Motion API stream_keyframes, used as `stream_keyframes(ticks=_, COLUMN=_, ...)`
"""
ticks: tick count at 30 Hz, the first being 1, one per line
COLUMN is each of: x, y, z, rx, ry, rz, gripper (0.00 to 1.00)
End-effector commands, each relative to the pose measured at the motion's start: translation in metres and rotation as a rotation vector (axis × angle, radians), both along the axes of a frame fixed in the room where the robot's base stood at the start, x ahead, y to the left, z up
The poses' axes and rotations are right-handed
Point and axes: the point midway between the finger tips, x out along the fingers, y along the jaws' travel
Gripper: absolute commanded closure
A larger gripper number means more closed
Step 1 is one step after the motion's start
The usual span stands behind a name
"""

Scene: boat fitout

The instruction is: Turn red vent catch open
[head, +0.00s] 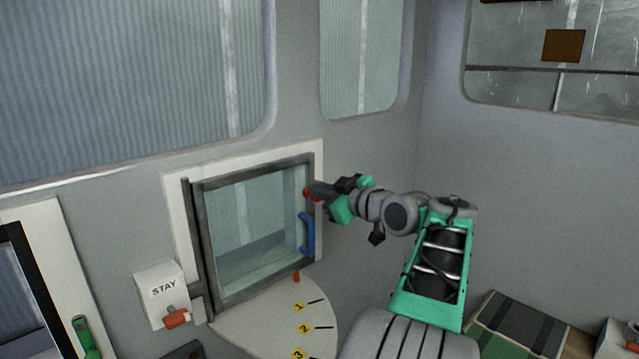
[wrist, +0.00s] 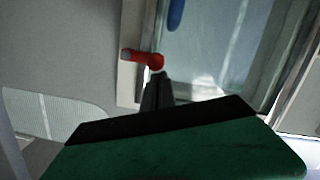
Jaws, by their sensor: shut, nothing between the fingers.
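The red vent catch (head: 310,193) sits on the right edge of the glazed vent's dark frame (head: 206,245). In the wrist view the red catch (wrist: 143,58) lies across the frame edge, with its round pivot end at the right and its arm pointing left. My gripper (head: 316,190) is shut and empty, with its fingertips at the catch. In the wrist view my gripper's fingertips (wrist: 157,82) are just below the pivot end; I cannot tell whether they touch it. The vent looks closed in its white surround. A blue handle (head: 306,234) is below the catch.
A white box marked STAY (head: 162,290) with an orange-red knob (head: 176,318) is left of the vent. A pale quadrant plate (head: 262,325) with yellow number tags and a red peg (head: 296,277) juts out below. Bare wall is right of my arm.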

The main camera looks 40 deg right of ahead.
Motion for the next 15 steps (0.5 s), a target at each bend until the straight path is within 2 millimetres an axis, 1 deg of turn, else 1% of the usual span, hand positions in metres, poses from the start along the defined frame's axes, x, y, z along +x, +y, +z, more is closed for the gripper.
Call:
stream_keyframes(ticks=10, x=-0.0002, y=0.0006, z=-0.0025, rx=-0.009, ry=0.0, rz=0.001, gripper=1.0)
stream_keyframes(ticks=15, x=-0.0002, y=0.0019, z=-0.0062, rx=-0.046, ry=-0.002, rz=0.001, gripper=1.0)
